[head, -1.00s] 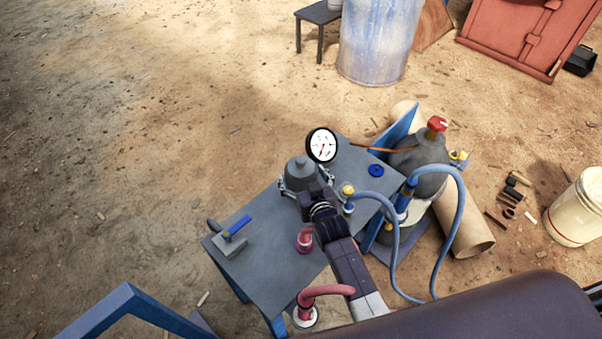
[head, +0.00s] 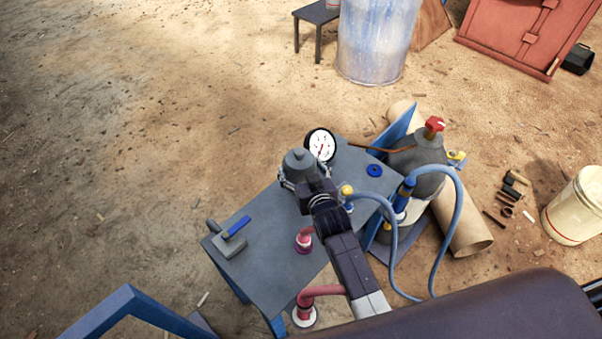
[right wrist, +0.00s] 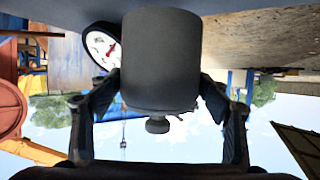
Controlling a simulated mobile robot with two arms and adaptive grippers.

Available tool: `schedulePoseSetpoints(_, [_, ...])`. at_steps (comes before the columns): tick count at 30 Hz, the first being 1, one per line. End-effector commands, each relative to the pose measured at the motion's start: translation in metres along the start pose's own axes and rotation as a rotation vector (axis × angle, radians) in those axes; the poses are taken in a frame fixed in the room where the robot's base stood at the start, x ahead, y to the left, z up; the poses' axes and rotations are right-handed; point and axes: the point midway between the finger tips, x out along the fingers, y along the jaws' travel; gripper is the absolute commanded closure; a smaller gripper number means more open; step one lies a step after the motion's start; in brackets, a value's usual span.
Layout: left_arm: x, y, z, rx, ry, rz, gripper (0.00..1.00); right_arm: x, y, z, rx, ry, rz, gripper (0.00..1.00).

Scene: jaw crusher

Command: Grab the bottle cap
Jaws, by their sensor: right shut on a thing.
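The bottle cap (head: 299,163) is a dark grey domed cylinder with a small knob. In the head view it shows over the far part of the grey table. My right gripper (head: 302,181) has its fingers around the cap's sides and is shut on it. In the right wrist view the cap (right wrist: 160,62) fills the middle between the two fingers, with its knob toward the bottom of the picture. A grey gas bottle (head: 426,180) with a red valve stands right of the table. My left gripper is not in view.
On the table (head: 275,260) are a pressure gauge (head: 320,145), close to the cap, a blue-handled block (head: 233,238), a blue ring (head: 374,170) and a pink-red hose piece (head: 304,241). A blue hose (head: 459,215) loops at the right. Open ground lies left.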

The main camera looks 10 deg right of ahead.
Motion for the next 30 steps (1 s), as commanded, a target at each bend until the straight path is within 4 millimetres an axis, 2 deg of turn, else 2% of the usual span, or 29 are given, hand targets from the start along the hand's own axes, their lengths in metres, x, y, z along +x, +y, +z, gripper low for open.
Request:
schedulePoseSetpoints(1, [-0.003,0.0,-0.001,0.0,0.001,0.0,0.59,-0.005,0.0,-0.016,-0.001,0.009,0.0,0.64])
schedulePoseSetpoints(6, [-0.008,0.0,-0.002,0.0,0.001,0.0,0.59,-0.022,0.0,-0.056,-0.001,0.01,0.0,0.64])
schedulePoseSetpoints(15, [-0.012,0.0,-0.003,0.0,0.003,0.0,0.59,-0.047,0.0,-0.116,-0.001,0.008,0.0,0.64])
schedulePoseSetpoints(22, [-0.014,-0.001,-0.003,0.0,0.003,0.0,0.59,-0.058,0.0,-0.142,0.0,0.006,0.0,0.64])
schedulePoseSetpoints(30, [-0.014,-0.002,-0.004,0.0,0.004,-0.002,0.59,-0.062,0.0,-0.15,-0.001,0.003,0.0,0.64])
